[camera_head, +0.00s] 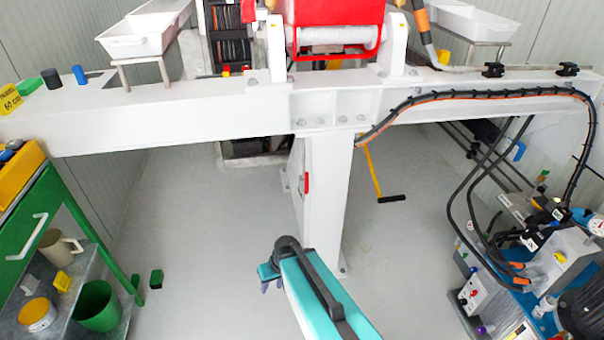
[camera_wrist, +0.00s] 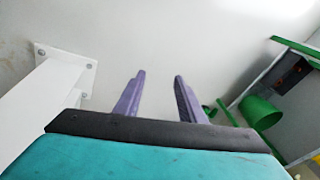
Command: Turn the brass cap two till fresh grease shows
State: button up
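I cannot make out a brass cap or any grease in either view. My gripper (camera_wrist: 160,76) shows in the wrist view as two purple fingers standing apart with only pale floor between them. It is open and empty. In the head view my gripper (camera_head: 270,287) is small, at the end of my teal arm, over the floor just left of the white post (camera_head: 328,190). Its fingers are mostly hidden there by my wrist. It touches nothing that I can see.
A white beam (camera_head: 190,117) crosses above the floor. A green cart (camera_head: 45,205) stands left, with a green bucket (camera_head: 97,305), also in the wrist view (camera_wrist: 260,112). A pump unit (camera_head: 560,260) with hoses stands right. The floor (camera_head: 200,230) between is mostly clear.

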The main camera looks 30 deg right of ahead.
jog(key=s+a+f+g+h, duration=0.1)
jog(key=s+f+g, duration=0.2)
jog(key=s, duration=0.9)
jog(key=s+a+f+g+h, duration=0.1)
jog(key=s+f+g, duration=0.3)
jog(key=s+f, duration=0.5)
jog(key=s+a, duration=0.1)
jog(key=s, duration=0.2)
jog(key=shift+s+f+n, duration=0.15)
jog(key=shift+f+n, duration=0.05)
jog(key=shift+n, duration=0.1)
jog(key=shift+c, duration=0.6)
jog(key=shift+s, duration=0.1)
